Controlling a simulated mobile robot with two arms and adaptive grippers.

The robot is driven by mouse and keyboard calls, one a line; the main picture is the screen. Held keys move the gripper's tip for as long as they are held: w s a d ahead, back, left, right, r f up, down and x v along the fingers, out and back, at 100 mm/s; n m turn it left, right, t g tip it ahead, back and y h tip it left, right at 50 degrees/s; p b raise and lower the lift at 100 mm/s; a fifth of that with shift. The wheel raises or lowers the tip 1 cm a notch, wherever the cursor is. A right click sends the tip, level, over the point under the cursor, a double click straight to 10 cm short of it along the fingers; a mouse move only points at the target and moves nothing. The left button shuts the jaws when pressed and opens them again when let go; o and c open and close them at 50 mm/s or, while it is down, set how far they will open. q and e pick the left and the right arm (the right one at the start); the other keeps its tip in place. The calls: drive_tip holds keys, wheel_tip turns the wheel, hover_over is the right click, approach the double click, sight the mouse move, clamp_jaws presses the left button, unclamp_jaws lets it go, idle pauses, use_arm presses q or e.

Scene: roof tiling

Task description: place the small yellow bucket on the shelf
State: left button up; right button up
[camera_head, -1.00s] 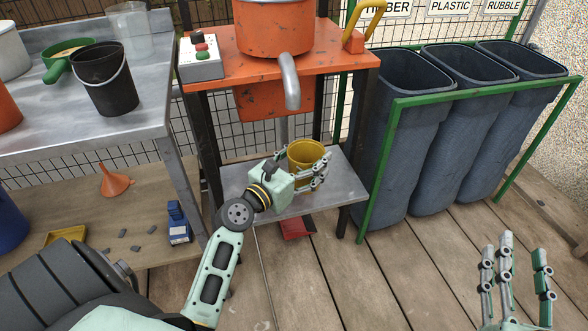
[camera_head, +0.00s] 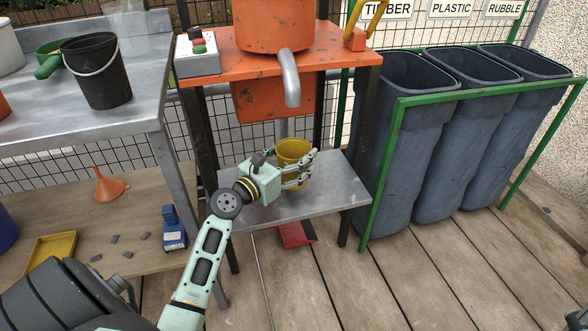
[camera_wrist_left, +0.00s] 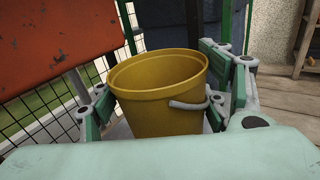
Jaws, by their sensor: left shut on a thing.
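The small yellow bucket (camera_head: 293,152) is upright at the grey metal shelf (camera_head: 335,188) under the orange machine. My left gripper (camera_head: 297,172) is shut on it, with fingers at its sides. In the left wrist view the bucket (camera_wrist_left: 160,92) fills the middle, between the green fingers of the gripper (camera_wrist_left: 165,110), its grey handle hanging on the near right side. I cannot tell whether the bucket's base touches the shelf. My right gripper is out of view.
The orange machine (camera_head: 272,68) with its spout (camera_head: 290,82) stands above the shelf. A workbench (camera_head: 130,125) with a black bucket (camera_head: 98,72) is at left. Blue-grey bins (camera_head: 385,150) in a green frame stand at right. The shelf's right part is clear.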

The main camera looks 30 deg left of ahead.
use_arm(q)
wheel_tip(320, 180, down, 4)
drive_tip(key=b, duration=0.3)
drive_tip(key=shift+f, duration=0.2)
drive_tip(key=shift+r, duration=0.2)
drive_tip(key=o, duration=1.3)
drive_tip(key=shift+f, duration=0.15)
drive_tip(key=shift+c, duration=0.2)
